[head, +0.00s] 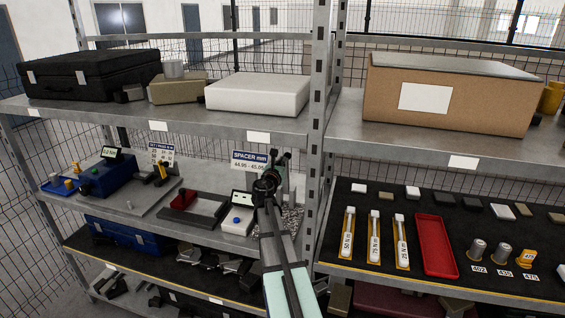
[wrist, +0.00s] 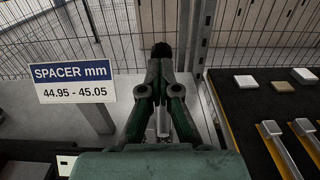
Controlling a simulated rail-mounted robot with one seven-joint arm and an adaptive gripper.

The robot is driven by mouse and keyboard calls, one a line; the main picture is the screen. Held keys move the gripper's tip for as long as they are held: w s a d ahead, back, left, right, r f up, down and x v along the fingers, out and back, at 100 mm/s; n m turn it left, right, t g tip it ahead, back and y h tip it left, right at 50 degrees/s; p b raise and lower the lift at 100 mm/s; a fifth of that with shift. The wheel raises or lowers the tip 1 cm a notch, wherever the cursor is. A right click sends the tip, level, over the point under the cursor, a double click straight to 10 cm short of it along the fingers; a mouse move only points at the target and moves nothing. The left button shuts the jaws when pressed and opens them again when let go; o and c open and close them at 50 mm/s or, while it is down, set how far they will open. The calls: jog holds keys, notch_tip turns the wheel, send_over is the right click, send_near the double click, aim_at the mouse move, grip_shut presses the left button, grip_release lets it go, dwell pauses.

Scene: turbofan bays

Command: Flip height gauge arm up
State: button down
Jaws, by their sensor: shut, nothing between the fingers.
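My gripper (head: 283,160) is at the middle shelf of the left rack, close to the rack's upright post. In the wrist view its dark green fingers converge to a shut black tip (wrist: 161,52), with nothing held. A pale metal upright part (wrist: 163,122) shows between the finger links; I cannot tell whether it belongs to the height gauge. A speckled plate (head: 293,218) shows beside my arm. A white display box with a blue button (head: 238,220) stands left of it. The height gauge arm is not clearly seen; my gripper and arm cover that area.
A blue and white SPACER sign (head: 249,160) stands behind, left of my gripper. The metal upright post (head: 315,140) is close on the right. The upper shelf with a white box (head: 258,94) is overhead.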

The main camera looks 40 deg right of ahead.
jog(key=shift+w+d+r, duration=0.4)
jog(key=shift+w+r, duration=0.05)
jog(key=shift+r, duration=0.05)
jog(key=shift+a, duration=0.1)
jog(key=v, duration=1.3)
jog(key=shift+s+f, duration=0.2)
jog(key=shift+f, duration=0.25)
jog(key=shift+f, duration=0.1)
